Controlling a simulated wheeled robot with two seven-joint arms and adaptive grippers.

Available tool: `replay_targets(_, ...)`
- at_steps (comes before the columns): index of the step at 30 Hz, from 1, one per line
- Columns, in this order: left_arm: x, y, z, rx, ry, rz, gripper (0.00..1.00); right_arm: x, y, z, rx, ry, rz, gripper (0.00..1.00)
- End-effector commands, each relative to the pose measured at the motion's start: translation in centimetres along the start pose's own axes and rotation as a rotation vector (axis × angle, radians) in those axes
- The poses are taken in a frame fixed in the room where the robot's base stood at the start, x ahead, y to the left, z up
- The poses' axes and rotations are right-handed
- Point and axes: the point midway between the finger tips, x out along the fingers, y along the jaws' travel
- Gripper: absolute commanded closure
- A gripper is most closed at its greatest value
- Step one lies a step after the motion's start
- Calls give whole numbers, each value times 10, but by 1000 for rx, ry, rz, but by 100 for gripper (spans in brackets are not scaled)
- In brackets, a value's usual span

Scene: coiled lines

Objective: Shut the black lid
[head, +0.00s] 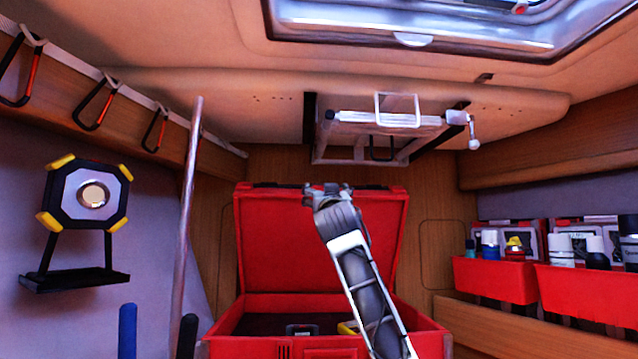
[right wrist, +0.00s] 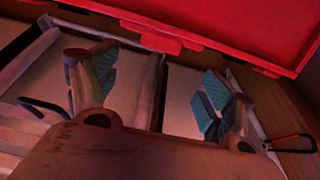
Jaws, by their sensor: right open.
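I see no black lid. The lid in view is the red lid (head: 270,235) of a red case (head: 300,348), standing raised at the back of the case, with a dark strip along its top edge. My right gripper (head: 328,188) is in front of the lid, up near its top edge. In the right wrist view its two fingers (right wrist: 155,88) are apart with nothing between them. The red edge with its latch tabs (right wrist: 150,37) runs across the top of that view, beyond the fingertips. Whether the gripper touches the lid I cannot tell. My left gripper is not in view.
Inside the case lie a dark item (head: 301,330) and a yellow one (head: 347,328). A folding metal rack (head: 398,110) hangs above the lid. A pole (head: 188,220) and a lamp (head: 86,195) are at left. Red bins (head: 495,279) with bottles line the right wall.

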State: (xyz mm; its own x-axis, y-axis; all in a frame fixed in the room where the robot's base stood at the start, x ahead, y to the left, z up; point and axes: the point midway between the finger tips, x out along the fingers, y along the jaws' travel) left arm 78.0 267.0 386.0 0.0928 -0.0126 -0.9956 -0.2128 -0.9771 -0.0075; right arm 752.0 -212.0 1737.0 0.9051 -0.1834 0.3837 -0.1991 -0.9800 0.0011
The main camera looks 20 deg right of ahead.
Motion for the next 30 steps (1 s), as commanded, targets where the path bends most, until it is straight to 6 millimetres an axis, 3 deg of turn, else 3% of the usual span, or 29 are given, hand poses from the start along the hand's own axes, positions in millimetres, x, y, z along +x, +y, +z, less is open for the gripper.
replay_targets(30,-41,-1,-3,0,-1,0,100,88,0,-2,-1,-1,1,18)
